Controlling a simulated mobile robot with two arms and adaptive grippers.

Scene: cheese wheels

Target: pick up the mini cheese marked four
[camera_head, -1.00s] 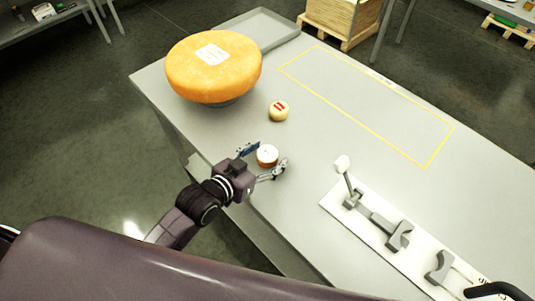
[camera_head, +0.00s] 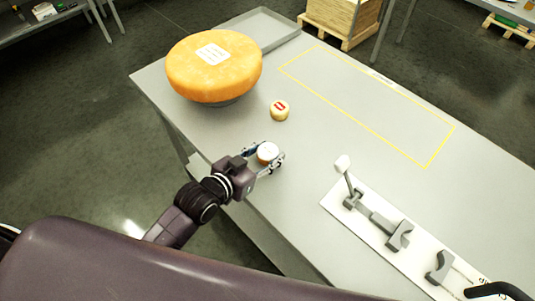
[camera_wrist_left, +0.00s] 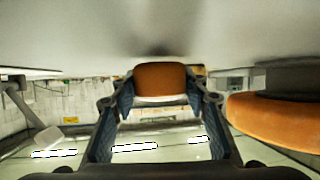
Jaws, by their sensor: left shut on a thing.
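A mini cheese (camera_head: 267,150) with a white top and an orange side sits between the fingers of my left gripper (camera_head: 266,155), near the table's front edge. The gripper is shut on it. In the left wrist view the orange side of this cheese (camera_wrist_left: 160,78) shows between the two fingertips. Its mark is too small to read, and I cannot tell whether it is clear of the table. A second mini cheese (camera_head: 280,112), pale yellow with a red mark, stands further back on the table. My right gripper is not in view.
A large orange cheese wheel (camera_head: 214,75) with a white label stands at the table's back left, before a grey tray (camera_head: 286,36). A white-based lever fixture (camera_head: 378,239) lies at the right. The yellow-outlined area (camera_head: 365,105) is empty.

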